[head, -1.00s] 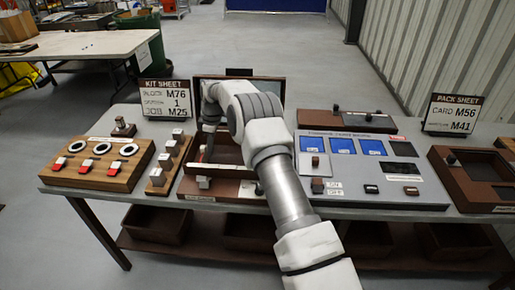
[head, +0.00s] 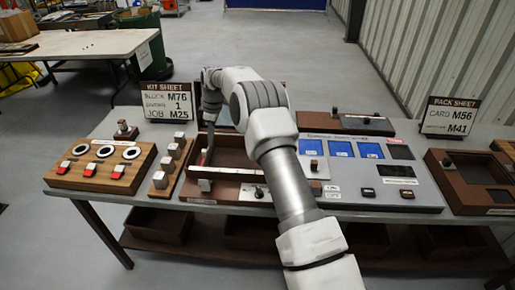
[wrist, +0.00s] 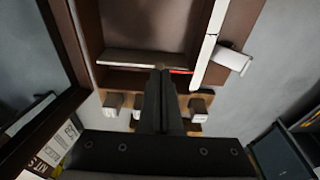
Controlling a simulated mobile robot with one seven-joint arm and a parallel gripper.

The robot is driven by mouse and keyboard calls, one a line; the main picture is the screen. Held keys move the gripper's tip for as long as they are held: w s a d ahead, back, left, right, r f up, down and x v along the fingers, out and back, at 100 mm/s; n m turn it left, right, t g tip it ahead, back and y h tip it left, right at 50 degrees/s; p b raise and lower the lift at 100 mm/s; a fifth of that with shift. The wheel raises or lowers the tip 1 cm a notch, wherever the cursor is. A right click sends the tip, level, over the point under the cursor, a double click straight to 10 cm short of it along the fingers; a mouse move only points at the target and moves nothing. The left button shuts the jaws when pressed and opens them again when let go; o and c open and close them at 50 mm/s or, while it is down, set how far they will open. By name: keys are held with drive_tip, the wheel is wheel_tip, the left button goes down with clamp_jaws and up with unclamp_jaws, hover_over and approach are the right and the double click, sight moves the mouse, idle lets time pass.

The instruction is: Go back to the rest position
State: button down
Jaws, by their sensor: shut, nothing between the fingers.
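My white arm reaches over the workbench (head: 120,160) in the head view. My gripper (head: 209,155) points down over the left part of the brown open-topped box (head: 240,168). In the wrist view my gripper (wrist: 160,72) has its dark fingers together, with nothing between them. The box's floor (wrist: 145,28) shows beyond the fingertips. My arm hides part of the box and the bench behind it. I cannot tell the exact gap between fingertips and box.
Left of the box are a wooden strip with grey blocks (head: 160,181) and a board with rings and red-marked blocks (head: 90,178). Right are a grey panel with blue windows (head: 405,187) and a brown tray (head: 455,193). Kit (head: 167,100) and pack (head: 450,117) sheet signs stand behind.

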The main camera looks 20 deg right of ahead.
drive_tip(key=shift+r, duration=0.75)
drive_tip(key=s+d+r+m+t+h, duration=0.1)
drive_tip(key=s+r+m, duration=0.2)
drive_tip(key=s+r, duration=0.7)
drive_tip(key=s+d+r+m+t, duration=0.1)
drive_tip(key=s+d+r+m, duration=0.15)
drive_tip(key=s+r, duration=0.8)
drive_tip(key=s+r+m+t, duration=0.2)
drive_tip(key=s+r+m, duration=0.2)
drive_tip(key=s+r, duration=0.4)
drive_tip(key=s+d+f+m, duration=0.1)
drive_tip(key=s+f+m, duration=0.1)
drive_tip(key=s, duration=0.6)
drive_tip(key=s+d+f+m+t, duration=0.1)
drive_tip(key=s+f+m, duration=0.1)
drive_tip(key=s, duration=0.6)
drive_tip(key=shift+s+d+f+h, duration=0.25)
drive_tip(key=shift+f+h, duration=0.05)
drive_tip(key=shift+f, duration=0.45)
drive_tip(key=shift+d, duration=0.1)
